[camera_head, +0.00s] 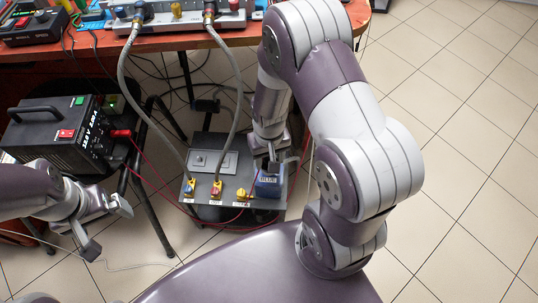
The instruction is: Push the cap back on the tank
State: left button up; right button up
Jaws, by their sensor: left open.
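A small blue tank (268,187) with a label reading "BLUE" stands at the right end of a grey unit (222,163) on the floor. My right gripper (271,163) points down right over the top of the tank. Its fingers are small and partly hidden, so I cannot tell whether they are shut or hold anything. I cannot make out the cap; the tank's top is partly covered by the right gripper. My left gripper (106,228) is open and empty at the lower left, well apart from the tank.
Two grey hoses (236,95) run from the bench (200,41) down to yellow-topped fittings on the grey unit. A yellow valve (243,194) sits just left of the tank. A black power box (52,133) with red cables stands at left. The tiled floor at right is clear.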

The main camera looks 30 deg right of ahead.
jog(key=shift+f, duration=0.15)
dwell(0.3)
jog(key=shift+f, duration=0.3)
jog(key=shift+f+p, duration=0.3)
jog(key=shift+p, duration=0.15)
dwell(2.0)
jog(key=o, duration=1.4)
jog(key=shift+r, duration=0.1)
